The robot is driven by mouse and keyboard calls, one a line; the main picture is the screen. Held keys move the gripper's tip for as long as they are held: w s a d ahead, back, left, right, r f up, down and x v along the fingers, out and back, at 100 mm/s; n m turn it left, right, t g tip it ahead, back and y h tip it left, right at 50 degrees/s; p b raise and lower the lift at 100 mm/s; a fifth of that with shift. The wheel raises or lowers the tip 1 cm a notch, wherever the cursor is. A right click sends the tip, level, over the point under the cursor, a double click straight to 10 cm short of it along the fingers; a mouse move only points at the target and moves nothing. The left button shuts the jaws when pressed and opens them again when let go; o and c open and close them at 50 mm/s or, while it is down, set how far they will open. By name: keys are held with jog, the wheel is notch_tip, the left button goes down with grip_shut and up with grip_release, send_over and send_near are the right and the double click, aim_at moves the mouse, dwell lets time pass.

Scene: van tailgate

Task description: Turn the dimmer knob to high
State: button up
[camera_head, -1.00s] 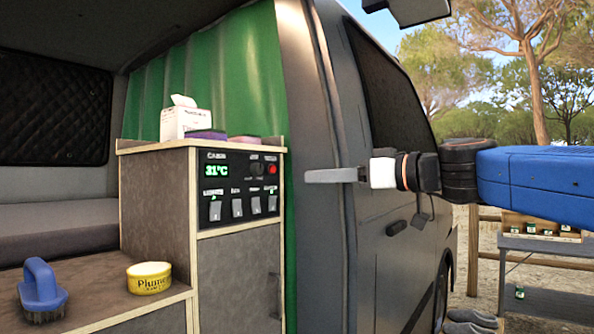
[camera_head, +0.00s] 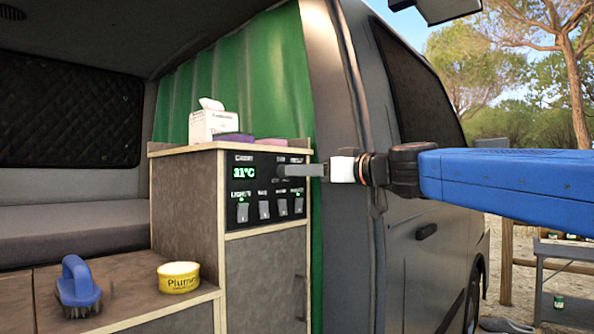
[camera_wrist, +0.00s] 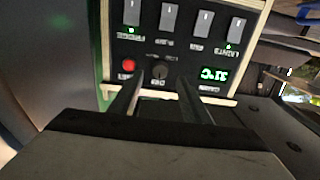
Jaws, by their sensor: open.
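The dimmer knob (camera_wrist: 160,71) is a small dark round knob on the black control panel (camera_wrist: 150,45), between the red button and the green display in the wrist view. In the head view my fingers cover the knob's spot on the panel (camera_head: 248,190). My gripper (camera_head: 281,171) is at the panel's face, reaching in from the right. In the wrist view my gripper (camera_wrist: 160,80) is open, with one finger to each side of the knob. I cannot tell whether the fingers touch it. The knob's pointer is too small to read.
A red button (camera_wrist: 128,65) sits close beside one finger. A green display (camera_head: 244,173) reads 31°C, above a row of switches (camera_head: 264,209). A tissue box (camera_head: 213,124) stands on the cabinet top. A blue brush (camera_head: 78,283) and yellow tin (camera_head: 178,277) are lower left.

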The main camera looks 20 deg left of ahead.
jog(key=shift+x, duration=2.1)
jog(key=c, duration=1)
